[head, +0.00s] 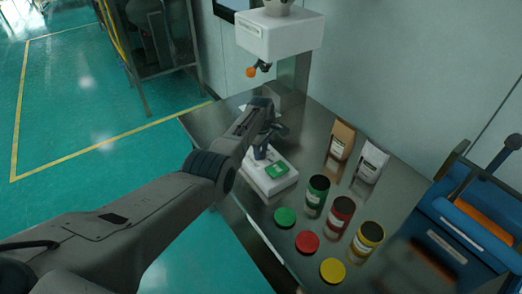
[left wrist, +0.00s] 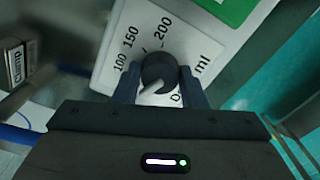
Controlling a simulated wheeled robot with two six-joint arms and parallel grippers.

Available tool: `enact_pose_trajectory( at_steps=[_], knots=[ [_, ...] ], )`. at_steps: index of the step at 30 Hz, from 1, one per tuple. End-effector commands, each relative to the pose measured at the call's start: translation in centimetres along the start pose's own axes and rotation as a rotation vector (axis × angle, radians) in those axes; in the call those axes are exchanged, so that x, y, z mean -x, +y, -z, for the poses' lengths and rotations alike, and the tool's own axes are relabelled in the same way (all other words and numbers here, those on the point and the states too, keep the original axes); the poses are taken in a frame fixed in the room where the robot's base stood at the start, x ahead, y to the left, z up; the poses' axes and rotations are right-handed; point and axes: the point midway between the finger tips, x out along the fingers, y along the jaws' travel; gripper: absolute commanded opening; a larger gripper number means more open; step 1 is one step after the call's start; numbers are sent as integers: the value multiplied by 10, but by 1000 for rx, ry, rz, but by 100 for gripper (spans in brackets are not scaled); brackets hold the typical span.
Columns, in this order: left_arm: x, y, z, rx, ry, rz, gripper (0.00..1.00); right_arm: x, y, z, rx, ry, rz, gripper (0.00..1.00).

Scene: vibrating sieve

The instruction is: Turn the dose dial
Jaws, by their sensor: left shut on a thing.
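The dose dial (left wrist: 158,72) is a dark round knob with a pale pointer on a white plate (left wrist: 112,62) marked 100, 150, 200, 0 and ml. In the left wrist view the pointer is aimed down and to the left. My left gripper (left wrist: 160,84) is shut on the dial, one finger on each side. In the head view my left gripper (head: 270,128) is at the white dosing unit (head: 270,187), which has a green panel (head: 277,170). The arm hides the dial there. My right gripper is not in view.
Green (head: 317,195), red (head: 338,216) and yellow (head: 366,242) jars stand on the steel table, with matching lids in front. Two bags (head: 341,140) stand behind. A white overhead machine (head: 279,36) is at the back; a blue machine (head: 450,235) is at the right.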

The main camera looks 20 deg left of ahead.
Motion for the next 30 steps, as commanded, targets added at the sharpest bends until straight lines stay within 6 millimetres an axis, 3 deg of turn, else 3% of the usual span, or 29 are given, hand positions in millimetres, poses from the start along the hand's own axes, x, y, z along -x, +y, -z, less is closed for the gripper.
enact_pose_trajectory(
  at_steps=[12, 13, 15, 16, 25, 30],
  knots=[
    [1, 1, 0, 6, 0, -2, 15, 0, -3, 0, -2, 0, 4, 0],
    [1, 1, 0, 6, 0, -2, 43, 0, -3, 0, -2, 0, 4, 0],
    [1, 1, 0, 6, 0, -2, 57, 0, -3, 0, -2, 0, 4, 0],
    [1, 0, 0, 6, 0, -2, 59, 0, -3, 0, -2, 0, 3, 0],
    [2, 0, 0, 5, 0, -1, 59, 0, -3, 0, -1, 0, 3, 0],
    [16, 1, 0, 5, 0, -2, 59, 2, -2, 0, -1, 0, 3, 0]
  ],
)
